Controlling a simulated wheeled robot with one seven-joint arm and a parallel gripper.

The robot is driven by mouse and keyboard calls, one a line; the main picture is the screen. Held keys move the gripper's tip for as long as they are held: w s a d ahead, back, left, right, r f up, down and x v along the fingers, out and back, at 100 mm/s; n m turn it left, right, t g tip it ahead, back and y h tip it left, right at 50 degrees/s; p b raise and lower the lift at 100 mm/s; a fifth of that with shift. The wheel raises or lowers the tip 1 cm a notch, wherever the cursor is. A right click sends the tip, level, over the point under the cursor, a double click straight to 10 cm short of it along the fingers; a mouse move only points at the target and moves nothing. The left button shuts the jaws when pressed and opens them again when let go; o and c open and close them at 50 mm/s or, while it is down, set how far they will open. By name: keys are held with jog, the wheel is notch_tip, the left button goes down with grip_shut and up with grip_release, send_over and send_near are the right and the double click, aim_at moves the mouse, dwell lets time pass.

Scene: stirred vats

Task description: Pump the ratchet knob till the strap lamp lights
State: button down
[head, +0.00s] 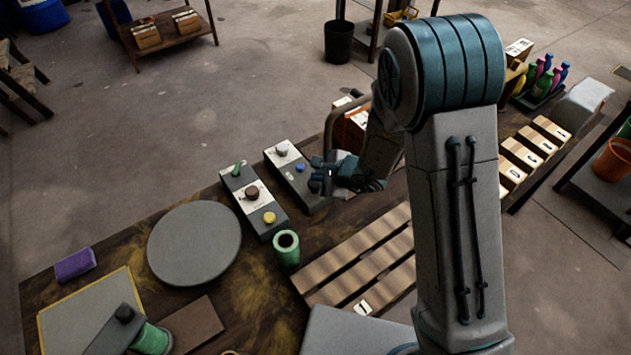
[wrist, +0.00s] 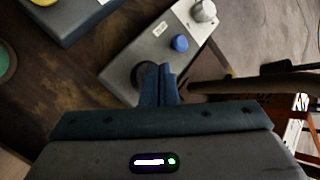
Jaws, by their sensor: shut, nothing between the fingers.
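My gripper (head: 320,174) is shut and empty, over the near end of the right-hand grey control box (head: 291,172). In the wrist view its closed fingertips (wrist: 157,70) are in front of a dark round knob (wrist: 138,74), which they partly hide. I cannot tell whether they touch it. A second box (head: 253,199) to the left carries a green lever (head: 239,167), a brown knob (head: 252,192) and a yellow button (head: 269,217). I cannot make out a lit strap lamp.
A green cup (head: 286,248) stands in front of the boxes. A large grey disc (head: 194,244) lies to the left, and a slatted wooden rack (head: 358,262) to the right. A curved bar and an orange item (head: 355,119) stand close behind my gripper.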

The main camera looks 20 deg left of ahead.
aim_at(319, 184)
jog(key=shift+d+f+b, duration=0.15)
jog(key=shift+f+b, duration=1.45)
jog(key=shift+f, duration=0.1)
dwell(1.2)
jog(key=shift+r, duration=0.85)
jog(key=shift+r+p, duration=0.15)
jog(key=shift+p, duration=0.15)
jog(key=shift+r+p, duration=1.25)
jog(key=shift+r, duration=1.2)
